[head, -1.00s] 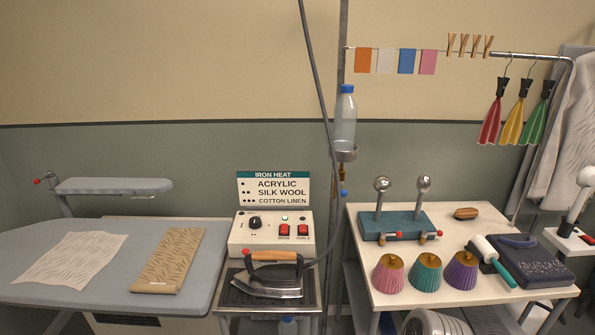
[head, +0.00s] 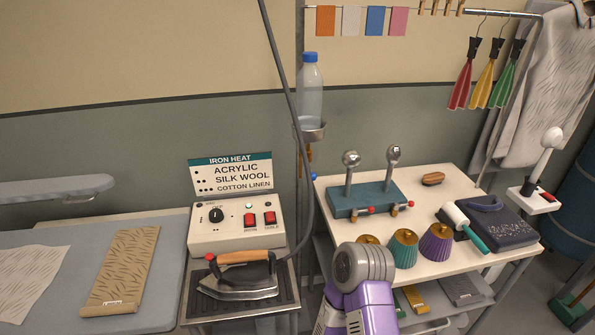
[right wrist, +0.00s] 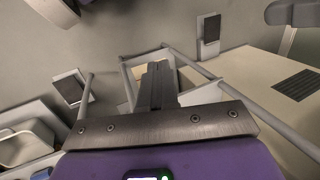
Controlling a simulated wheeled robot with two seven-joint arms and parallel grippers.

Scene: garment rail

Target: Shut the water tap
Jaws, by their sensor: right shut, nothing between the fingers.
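An upright water bottle (head: 310,90) with a blue cap sits in a metal cup holder (head: 309,132) on the rail post. Below the cup hangs a small brass-coloured tap (head: 308,158) with a blue part; it is partly behind the grey hose and too small to tell how its handle is set. My right arm, purple and grey, rises from the bottom of the head view, in front of the right table. My right gripper (right wrist: 156,82) shows in the right wrist view, shut and empty, with the tap not in that view. My left gripper is not in view.
A grey hose (head: 281,110) hangs close by the bottle and tap. The iron (head: 240,276) and its control box (head: 237,225) stand left of the post. The right table (head: 440,185) holds a teal block with two metal-ball posts and several pleated shades.

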